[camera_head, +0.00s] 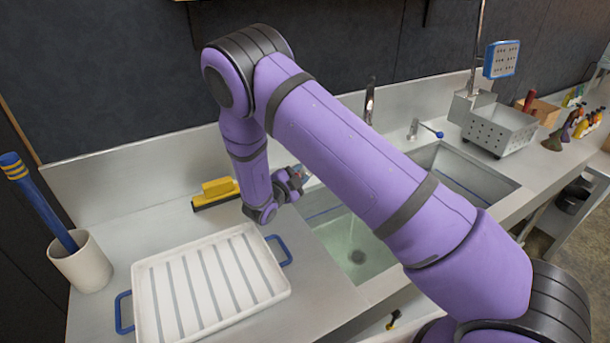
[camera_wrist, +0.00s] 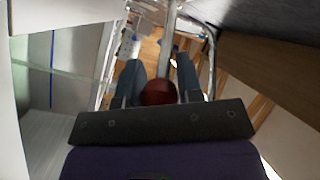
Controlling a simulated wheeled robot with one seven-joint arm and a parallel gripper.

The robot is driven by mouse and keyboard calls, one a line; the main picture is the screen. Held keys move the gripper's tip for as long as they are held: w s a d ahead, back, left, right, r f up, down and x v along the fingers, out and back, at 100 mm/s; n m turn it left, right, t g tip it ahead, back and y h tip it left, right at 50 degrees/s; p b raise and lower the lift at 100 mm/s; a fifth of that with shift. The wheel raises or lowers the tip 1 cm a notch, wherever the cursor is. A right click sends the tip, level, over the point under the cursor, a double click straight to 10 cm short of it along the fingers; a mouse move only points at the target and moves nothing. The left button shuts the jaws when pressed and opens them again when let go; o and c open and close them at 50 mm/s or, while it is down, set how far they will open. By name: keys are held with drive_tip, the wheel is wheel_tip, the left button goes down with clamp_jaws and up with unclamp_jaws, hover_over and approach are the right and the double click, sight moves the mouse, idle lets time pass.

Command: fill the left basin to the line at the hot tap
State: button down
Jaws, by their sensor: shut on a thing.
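The left basin (camera_head: 378,262) is a steel sink partly hidden behind my arm. Pale greenish water (camera_head: 345,238) lies in it, with the dark drain showing through. A blue line (camera_head: 322,213) marks its far wall, above the water where I can see it. My gripper (camera_head: 301,174) is at the basin's back left corner. It is shut on the red knob (camera_wrist: 159,92) of the hot tap, which shows between the fingers in the wrist view. The spout (camera_head: 370,98) rises behind my arm; its outlet and any stream are hidden.
A blue-handled tap (camera_head: 425,130) stands by the right basin (camera_head: 478,174). A perforated steel box (camera_head: 500,130) stands at right.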

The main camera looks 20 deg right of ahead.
drive_tip(key=shift+w+a+m+g+h, duration=0.35)
drive_tip(key=shift+a+m+g+h, duration=0.1)
drive_tip(key=shift+m+g, duration=0.25)
drive_tip(key=shift+w+a+m+g+h, duration=0.3)
drive_tip(key=shift+a+m+g+h, duration=0.2)
drive_tip(key=shift+g, duration=0.3)
drive_tip(key=c, duration=0.8)
unclamp_jaws()
drive_tip(key=s+r, duration=0.1)
drive_tip(key=s, duration=0.4)
drive_tip(key=s+r, duration=0.2)
drive_tip(key=s, duration=0.3)
drive_tip(key=s+r, duration=0.2)
drive_tip(key=s, duration=0.4)
drive_tip(key=shift+d, duration=0.35)
